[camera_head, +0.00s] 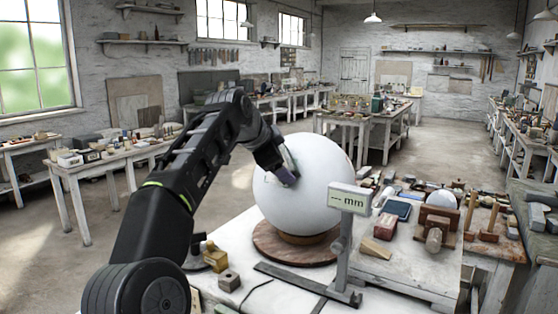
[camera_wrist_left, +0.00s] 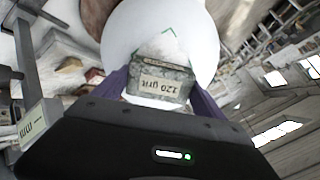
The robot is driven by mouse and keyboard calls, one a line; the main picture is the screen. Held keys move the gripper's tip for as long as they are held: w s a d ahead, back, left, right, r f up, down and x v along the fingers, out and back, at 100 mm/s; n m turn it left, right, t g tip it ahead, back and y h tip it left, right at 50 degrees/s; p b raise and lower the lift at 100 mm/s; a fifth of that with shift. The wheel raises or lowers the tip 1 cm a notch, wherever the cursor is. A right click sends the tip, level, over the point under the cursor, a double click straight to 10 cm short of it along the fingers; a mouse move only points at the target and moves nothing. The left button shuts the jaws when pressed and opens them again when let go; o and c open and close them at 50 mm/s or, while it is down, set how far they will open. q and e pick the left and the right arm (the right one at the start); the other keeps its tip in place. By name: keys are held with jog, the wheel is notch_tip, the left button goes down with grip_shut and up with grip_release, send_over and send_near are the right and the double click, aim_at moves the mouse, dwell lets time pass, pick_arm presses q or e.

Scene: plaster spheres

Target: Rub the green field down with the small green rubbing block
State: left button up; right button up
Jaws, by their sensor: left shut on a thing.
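A large white plaster sphere (camera_head: 318,190) rests on a round brown wooden base (camera_head: 268,245) on the white table. My left gripper (camera_head: 284,176) is at the sphere's upper left side. In the left wrist view my left gripper (camera_wrist_left: 160,92) has its purple fingers shut on a speckled grey-green block (camera_wrist_left: 160,70) labelled "120 grit". The block is against or very close to the sphere; I cannot tell if it touches. Thin green corner marks (camera_wrist_left: 168,32) of the field show on the sphere beyond the block; the block hides the rest of the field. My right gripper is not in view.
A gauge (camera_head: 349,199) reading "— mm" stands on a post just right of the sphere. A wooden wedge (camera_head: 376,249), a blue pad (camera_head: 397,209) and tools lie farther right. A brass-coloured block (camera_head: 215,257) and a grey block (camera_head: 229,280) stand at the front left.

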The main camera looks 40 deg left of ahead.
pick_arm(q)
jog(key=shift+s+d+f+b, duration=0.2)
jog(key=shift+d+f+b, duration=0.05)
jog(key=shift+d+b, duration=0.25)
jog(key=shift+a, duration=0.1)
jog(key=shift+s+d+f+b, duration=0.15)
jog(key=shift+d+f+b, duration=0.25)
jog(key=shift+b, duration=0.15)
jog(key=shift+w+a+r+p, duration=0.25)
jog(key=shift+a+r+p, duration=0.25)
jog(key=shift+p, duration=0.3)
jog(key=shift+w+a+r+p, duration=0.15)
jog(key=shift+a+r+p, duration=0.05)
jog(key=shift+a+p, duration=0.1)
